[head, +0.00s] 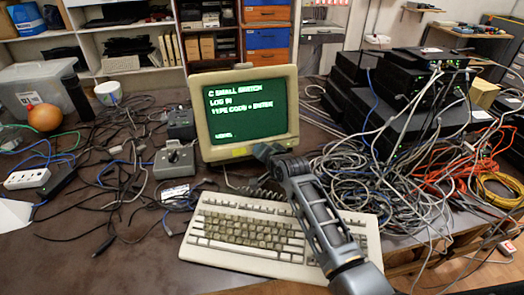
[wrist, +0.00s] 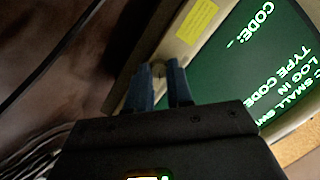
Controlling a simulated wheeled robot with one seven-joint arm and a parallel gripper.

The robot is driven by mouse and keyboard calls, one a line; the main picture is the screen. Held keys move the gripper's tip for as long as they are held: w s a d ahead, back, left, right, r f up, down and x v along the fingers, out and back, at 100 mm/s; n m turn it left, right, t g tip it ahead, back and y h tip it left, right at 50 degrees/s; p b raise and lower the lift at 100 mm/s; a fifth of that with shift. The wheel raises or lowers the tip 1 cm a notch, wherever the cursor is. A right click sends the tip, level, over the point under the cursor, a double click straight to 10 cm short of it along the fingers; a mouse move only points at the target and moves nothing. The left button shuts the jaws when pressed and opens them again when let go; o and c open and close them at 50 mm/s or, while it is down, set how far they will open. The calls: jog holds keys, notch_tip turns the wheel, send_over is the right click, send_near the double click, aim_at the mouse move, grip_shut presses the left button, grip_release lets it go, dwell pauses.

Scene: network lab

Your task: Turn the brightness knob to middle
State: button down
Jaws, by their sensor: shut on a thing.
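The beige monitor (head: 203,120) stands on the desk with a bright green screen (head: 250,110) showing white text. In the wrist view its lower bezel (wrist: 183,45) runs diagonally, with the green screen (wrist: 250,60) to the right. The small round brightness knob (wrist: 158,69) sits on that bezel, between my two blue fingertips. My gripper (wrist: 158,76) is shut on the knob. In the head view my gripper (head: 266,151) is at the monitor's lower right front, and the knob is hidden there. The knob's pointer cannot be made out.
A beige keyboard (head: 240,238) lies under my arm. Many loose cables (head: 350,170) and black network boxes (head: 400,115) crowd the right. A grey joystick box (head: 174,160) stands left of the monitor. A yellow label (wrist: 197,20) is on the bezel close to the knob.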

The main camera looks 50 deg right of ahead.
jog(key=n, duration=0.5)
jog(key=shift+a+g+h+p, duration=0.15)
jog(key=shift+g+h+p, duration=0.15)
jog(key=shift+g, duration=0.1)
jog(key=n+h, duration=0.1)
jog(key=n, duration=0.4)
jog(key=shift+w+a+g, duration=0.1)
jog(key=shift+g, duration=0.3)
jog(key=c, duration=1)
grip_release()
jog(key=v, duration=0.7)
jog(key=shift+s+a+r+b, duration=0.2)
jog(key=shift+s+b, duration=0.05)
jog(key=shift+b, duration=0.05)
jog(key=shift+s, duration=0.1)
